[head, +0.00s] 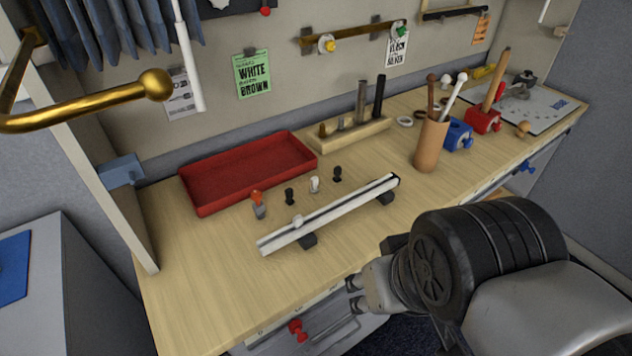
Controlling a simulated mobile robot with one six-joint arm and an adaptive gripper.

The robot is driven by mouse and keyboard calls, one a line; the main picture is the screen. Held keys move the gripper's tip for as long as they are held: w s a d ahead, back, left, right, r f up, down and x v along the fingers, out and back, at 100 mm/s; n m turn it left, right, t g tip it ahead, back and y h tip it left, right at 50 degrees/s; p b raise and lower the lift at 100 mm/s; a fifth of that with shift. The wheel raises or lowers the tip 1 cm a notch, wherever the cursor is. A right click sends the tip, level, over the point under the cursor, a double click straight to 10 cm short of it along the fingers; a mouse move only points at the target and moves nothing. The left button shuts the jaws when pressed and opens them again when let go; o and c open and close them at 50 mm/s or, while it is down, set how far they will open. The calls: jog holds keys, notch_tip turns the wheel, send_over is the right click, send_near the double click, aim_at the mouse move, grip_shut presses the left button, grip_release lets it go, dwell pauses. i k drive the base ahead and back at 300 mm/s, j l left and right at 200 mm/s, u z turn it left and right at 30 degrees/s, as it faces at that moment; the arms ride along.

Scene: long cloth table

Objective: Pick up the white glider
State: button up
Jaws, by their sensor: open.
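A small white glider (314,184) stands upright on the wooden table, behind a long white rail (330,212). It is in a loose row with an orange-topped grey one (258,203) and two black ones (289,196), (337,174). Another small white piece (298,221) sits at the rail, left of its middle. My gripper (354,294) is at the front edge of the table, in front of the rail and apart from it. Its two fingertips are apart with nothing between them.
A red tray (248,205) lies behind the row at left. A wooden block with upright tools (350,136) and a brown cup with sticks (430,146) stand further right. A brass hook (90,105) juts in at upper left. The table's front left is clear.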

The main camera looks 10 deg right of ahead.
aim_at(314, 180)
jog(key=i+l, duration=0.35)
jog(key=i+l+u, duration=0.1)
jog(key=u, duration=0.3)
jog(key=l+u, duration=0.45)
jog(key=i+l+u, duration=0.1)
jog(key=l+u, duration=0.15)
jog(key=u, duration=0.7)
